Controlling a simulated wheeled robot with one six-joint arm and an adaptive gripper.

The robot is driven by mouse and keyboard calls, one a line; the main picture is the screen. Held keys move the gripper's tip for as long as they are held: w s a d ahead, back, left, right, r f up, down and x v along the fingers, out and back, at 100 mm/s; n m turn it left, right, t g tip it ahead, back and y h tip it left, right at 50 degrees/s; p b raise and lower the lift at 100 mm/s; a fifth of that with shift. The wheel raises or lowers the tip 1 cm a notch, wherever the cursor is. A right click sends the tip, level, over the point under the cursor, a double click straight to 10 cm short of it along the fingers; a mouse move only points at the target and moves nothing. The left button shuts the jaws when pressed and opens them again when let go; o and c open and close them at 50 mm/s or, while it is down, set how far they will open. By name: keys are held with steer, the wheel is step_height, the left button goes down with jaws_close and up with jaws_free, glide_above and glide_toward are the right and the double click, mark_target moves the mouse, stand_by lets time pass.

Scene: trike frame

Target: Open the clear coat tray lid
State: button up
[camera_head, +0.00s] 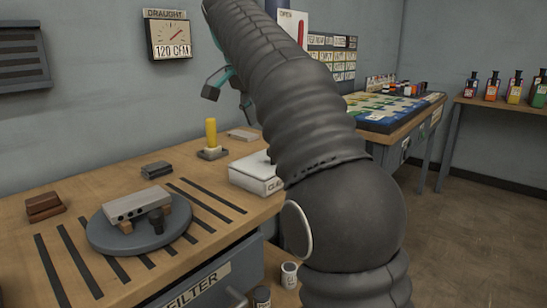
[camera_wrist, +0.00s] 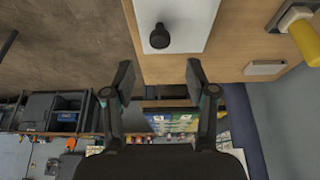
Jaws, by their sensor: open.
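A white box (camera_head: 257,174) with a partly hidden label starting with "C" sits at the right end of the wooden bench, and my arm covers its right side. It looks like the clear coat tray. In the wrist view its flat white lid (camera_wrist: 196,22) has a dark round knob (camera_wrist: 160,38) and looks closed. My gripper (camera_wrist: 160,76) is open and empty, with its two fingers apart and the knob in line with the gap between them, beyond the tips. In the head view only teal and dark parts of my gripper (camera_head: 217,84) show behind my arm.
A yellow-handled tool (camera_head: 211,140) and a small pale block (camera_head: 243,134) stand behind the box. A grey turntable (camera_head: 110,237) carries a metal block (camera_head: 137,204). A cup (camera_head: 289,275) is below the bench's right edge. A table with colourful panels (camera_head: 385,111) stands at the back.

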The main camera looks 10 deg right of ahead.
mark_target(265, 155)
steer(key=b+x, duration=0.2)
steer(key=x, duration=0.7)
steer(key=shift+d+f+b, duration=0.1)
steer(key=shift+f+b, duration=0.15)
steer(key=shift+b, duration=0.1)
jaws_close()
